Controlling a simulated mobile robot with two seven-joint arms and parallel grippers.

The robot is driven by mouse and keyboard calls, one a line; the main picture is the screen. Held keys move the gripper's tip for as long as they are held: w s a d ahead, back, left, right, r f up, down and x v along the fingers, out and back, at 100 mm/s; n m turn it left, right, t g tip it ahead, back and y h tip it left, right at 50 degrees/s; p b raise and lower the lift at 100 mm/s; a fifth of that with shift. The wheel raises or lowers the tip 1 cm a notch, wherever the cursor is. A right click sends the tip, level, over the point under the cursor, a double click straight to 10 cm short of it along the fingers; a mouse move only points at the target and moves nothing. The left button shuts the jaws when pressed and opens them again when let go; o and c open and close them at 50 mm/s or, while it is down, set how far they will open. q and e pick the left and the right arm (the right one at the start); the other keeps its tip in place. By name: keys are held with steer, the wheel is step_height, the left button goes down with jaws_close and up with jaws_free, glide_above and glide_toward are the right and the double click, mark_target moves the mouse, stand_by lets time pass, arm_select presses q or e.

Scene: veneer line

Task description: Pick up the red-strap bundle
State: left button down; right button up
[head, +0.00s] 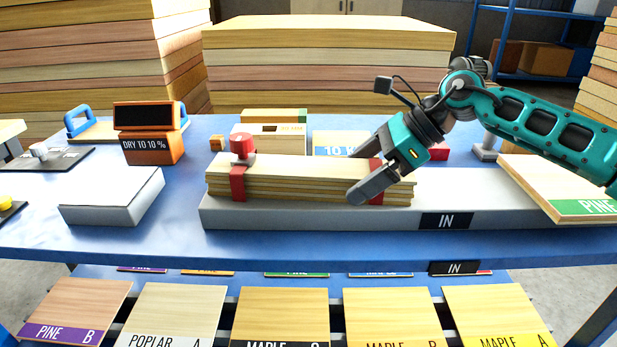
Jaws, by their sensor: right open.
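The red-strap bundle (305,183) is a stack of thin pale wood sheets lying flat on a long grey platform labelled IN. One red strap (237,183) wraps its left end, and a red knob stands above that strap. Another red strap shows near its right end, partly covered by my right gripper. My right gripper (366,183) is open, with its grey finger slanting down across the front of the bundle's right part. My left gripper is not in view.
An orange moisture meter (150,147) and a light grey block (112,197) stand left of the bundle. A PINE board (560,190) lies at the platform's right. Small boxes stand behind the bundle. Labelled veneer samples line the lower shelf, and tall wood stacks (325,75) stand behind.

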steer(key=shift+c, duration=0.3)
steer(key=shift+r, duration=0.1)
steer(key=c, duration=1.3)
step_height(320, 180, up, 20)
steer(key=p, duration=0.3)
